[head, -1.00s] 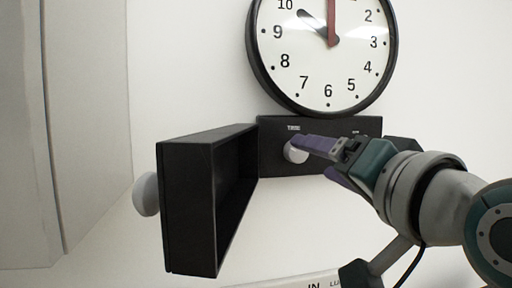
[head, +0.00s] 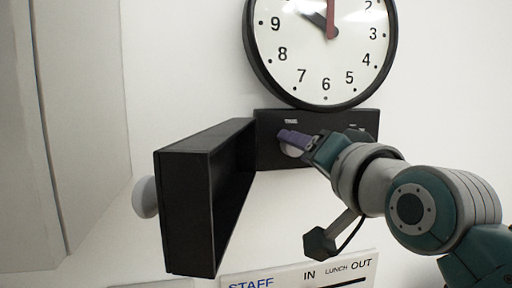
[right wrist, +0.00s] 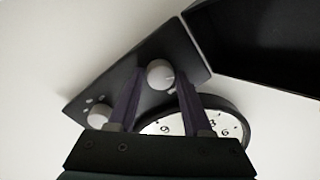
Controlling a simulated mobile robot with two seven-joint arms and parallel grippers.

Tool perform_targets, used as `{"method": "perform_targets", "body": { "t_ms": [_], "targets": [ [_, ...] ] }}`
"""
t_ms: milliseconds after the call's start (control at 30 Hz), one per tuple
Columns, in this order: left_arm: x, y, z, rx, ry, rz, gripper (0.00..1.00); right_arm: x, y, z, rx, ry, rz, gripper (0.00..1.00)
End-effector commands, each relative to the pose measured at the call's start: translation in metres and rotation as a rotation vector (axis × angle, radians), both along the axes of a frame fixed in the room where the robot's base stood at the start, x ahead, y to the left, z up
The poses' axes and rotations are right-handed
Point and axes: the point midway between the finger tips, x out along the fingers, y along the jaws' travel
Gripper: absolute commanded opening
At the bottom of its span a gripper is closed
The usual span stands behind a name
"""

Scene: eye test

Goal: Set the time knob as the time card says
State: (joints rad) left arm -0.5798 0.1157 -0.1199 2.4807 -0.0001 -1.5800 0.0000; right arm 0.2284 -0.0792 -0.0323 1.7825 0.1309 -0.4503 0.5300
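The time knob (head: 291,151) is a pale round knob on a black panel (head: 268,157) below the wall clock, under a small white label too small to read surely. My right gripper (head: 288,140) is at the knob, its purple finger covering part of it. In the right wrist view the fingers are apart, with the knob (right wrist: 160,73) between their tips and small gaps seeming to show on both sides. A second grey knob (right wrist: 100,115) lies outside the fingers. I see no time card. My left gripper is out of view.
The clock (head: 320,75) has its black hand near 10 and red hand straight up. A black open cover or box (head: 185,215) with a white knob (head: 145,197) juts out left of the panel. A staff board (head: 300,278) is below. A pale cabinet (head: 75,130) stands left.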

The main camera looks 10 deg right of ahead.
Motion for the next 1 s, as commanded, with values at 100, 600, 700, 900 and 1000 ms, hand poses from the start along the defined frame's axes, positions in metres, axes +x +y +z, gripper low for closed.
{"method": "perform_targets", "body": {
  "t_ms": [100,600,700,900,1000],
  "targets": [
    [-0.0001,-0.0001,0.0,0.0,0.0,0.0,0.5,-0.0001,0.0,-0.0001,0.0,0.0,0.0,0.35],
    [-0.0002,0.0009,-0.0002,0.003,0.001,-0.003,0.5,-0.0002,0.0,-0.0001,-0.001,0.0,0.0,0.0],
    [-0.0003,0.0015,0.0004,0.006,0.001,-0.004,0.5,-0.0002,-0.0001,0.0001,-0.009,0.0,0.0,0.0],
    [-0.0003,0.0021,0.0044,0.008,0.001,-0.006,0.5,0.0,-0.0001,0.0011,-0.068,-0.001,0.0,0.0],
    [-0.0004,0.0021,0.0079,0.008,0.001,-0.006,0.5,0.0002,0.0001,0.0016,-0.127,-0.003,0.0,0.0]
  ]
}}
